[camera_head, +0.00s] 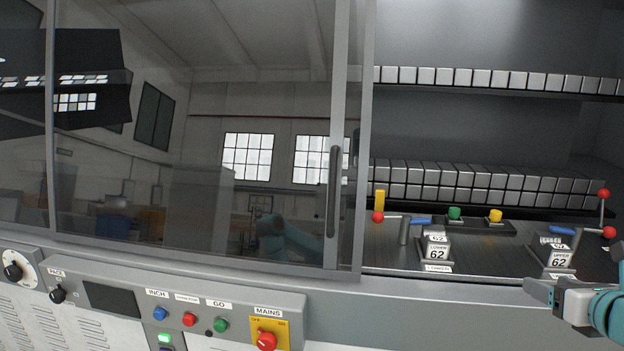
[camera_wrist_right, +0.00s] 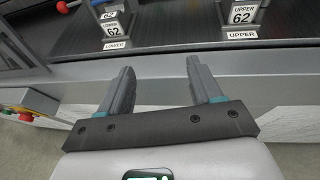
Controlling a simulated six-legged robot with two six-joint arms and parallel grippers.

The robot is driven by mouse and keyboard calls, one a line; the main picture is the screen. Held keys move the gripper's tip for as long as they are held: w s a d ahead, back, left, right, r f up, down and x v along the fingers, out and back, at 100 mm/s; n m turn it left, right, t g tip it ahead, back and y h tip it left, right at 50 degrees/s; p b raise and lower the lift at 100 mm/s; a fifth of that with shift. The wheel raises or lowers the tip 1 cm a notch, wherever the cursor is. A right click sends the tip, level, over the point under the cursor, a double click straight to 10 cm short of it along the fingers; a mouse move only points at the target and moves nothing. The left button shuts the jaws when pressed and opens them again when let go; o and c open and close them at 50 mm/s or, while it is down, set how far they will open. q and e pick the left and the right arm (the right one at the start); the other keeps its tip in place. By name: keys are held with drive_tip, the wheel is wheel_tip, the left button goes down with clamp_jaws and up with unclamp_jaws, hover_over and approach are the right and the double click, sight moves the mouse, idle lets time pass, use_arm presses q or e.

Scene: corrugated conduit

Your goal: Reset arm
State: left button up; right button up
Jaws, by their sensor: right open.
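My right gripper (camera_head: 545,290) is at the lower right of the head view, in front of the machine's front ledge. In the right wrist view its two fingers (camera_wrist_right: 160,85) stand apart with nothing between them. Beyond the fingers are the lower counter block (camera_wrist_right: 114,24), reading 62, and the upper counter block (camera_wrist_right: 242,14), also reading 62. In the head view the lower block (camera_head: 437,250) and the upper block (camera_head: 560,258) stand on the dark deck. My left gripper does not show in either view.
A sliding glass door (camera_head: 200,150) with a vertical handle (camera_head: 333,190) covers the left part. The right opening shows red-knobbed levers (camera_head: 604,212), blue handles, and green (camera_head: 455,212) and yellow (camera_head: 495,215) knobs. A panel (camera_head: 190,315) with buttons and a red MAINS switch (camera_head: 267,340) runs below.

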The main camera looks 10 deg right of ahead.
drive_tip(key=w+a+f+n+g+y, duration=0.2)
drive_tip(key=a+f+g+y, duration=0.1)
drive_tip(key=a+f, duration=0.75)
drive_tip(key=w+a+f+n+g+y, duration=0.25)
drive_tip(key=a+f, duration=0.45)
drive_tip(key=f, duration=0.6)
drive_tip(key=s+a+f+n+g, duration=0.3)
drive_tip(key=s+a+f+n, duration=0.2)
drive_tip(key=a+f, duration=0.4)
drive_tip(key=s+a+f+n+g, duration=0.2)
drive_tip(key=s+a+f+n, duration=0.3)
drive_tip(key=n, duration=0.8)
drive_tip(key=s+a+f+n+g, duration=0.2)
drive_tip(key=s+a+f+n, duration=0.3)
drive_tip(key=s+f+n, duration=0.4)
drive_tip(key=s+n, duration=0.4)
drive_tip(key=s, duration=0.1)
drive_tip(key=shift+f, duration=0.2)
